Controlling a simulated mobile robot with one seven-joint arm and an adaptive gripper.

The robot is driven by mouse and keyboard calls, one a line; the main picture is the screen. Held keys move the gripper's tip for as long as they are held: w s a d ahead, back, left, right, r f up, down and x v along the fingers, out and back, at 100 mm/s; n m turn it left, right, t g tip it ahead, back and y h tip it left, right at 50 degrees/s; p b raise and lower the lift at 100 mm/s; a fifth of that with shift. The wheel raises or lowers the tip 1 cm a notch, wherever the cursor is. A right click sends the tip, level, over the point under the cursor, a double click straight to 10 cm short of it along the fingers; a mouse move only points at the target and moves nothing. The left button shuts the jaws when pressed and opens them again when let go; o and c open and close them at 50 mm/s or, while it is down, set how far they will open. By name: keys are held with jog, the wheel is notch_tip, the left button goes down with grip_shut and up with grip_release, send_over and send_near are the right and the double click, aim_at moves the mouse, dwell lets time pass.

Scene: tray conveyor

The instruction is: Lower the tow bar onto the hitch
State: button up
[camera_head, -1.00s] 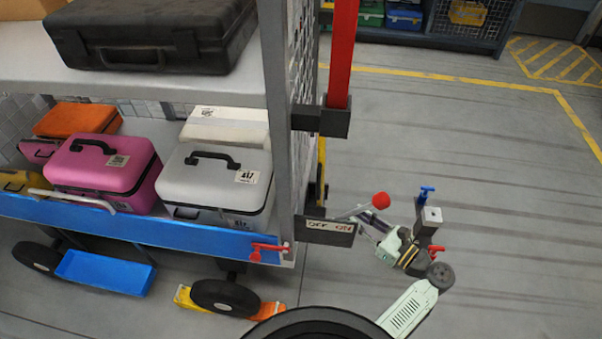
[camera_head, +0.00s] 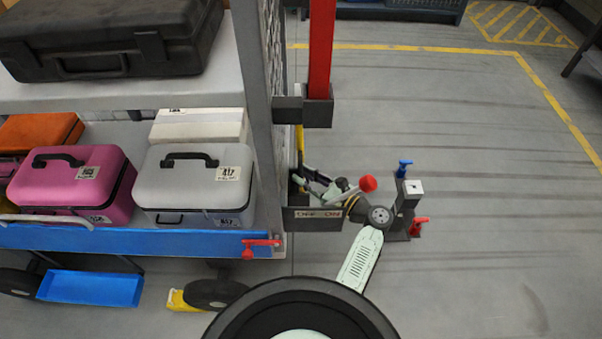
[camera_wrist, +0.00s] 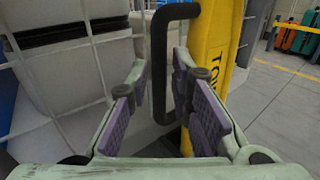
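The tow bar stands upright at the cart's end; in the head view its red upper part (camera_head: 322,45) rises from a dark bracket. In the wrist view its yellow part (camera_wrist: 211,50) carries partly hidden black lettering beginning "TOW" and a black handle (camera_wrist: 159,70). My gripper (camera_wrist: 163,82) is open, its purple-padded fingers on either side of the handle; I cannot tell whether they touch it. In the head view my gripper is mostly hidden behind the OFF/ON box. What looks like the hitch, a dark post with a pale top (camera_head: 412,188), stands on the floor to the right.
The cart (camera_head: 130,238) fills the left side with cases on its shelves. A lever with a red ball (camera_head: 368,184) sticks out from the OFF/ON box (camera_head: 312,219), close to my arm. A red latch (camera_head: 262,245) is at the cart's corner. The floor right of the hitch is clear.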

jog(key=shift+w+a, duration=0.35)
jog(key=shift+a, duration=0.2)
jog(key=shift+c, duration=0.6)
grip_shut()
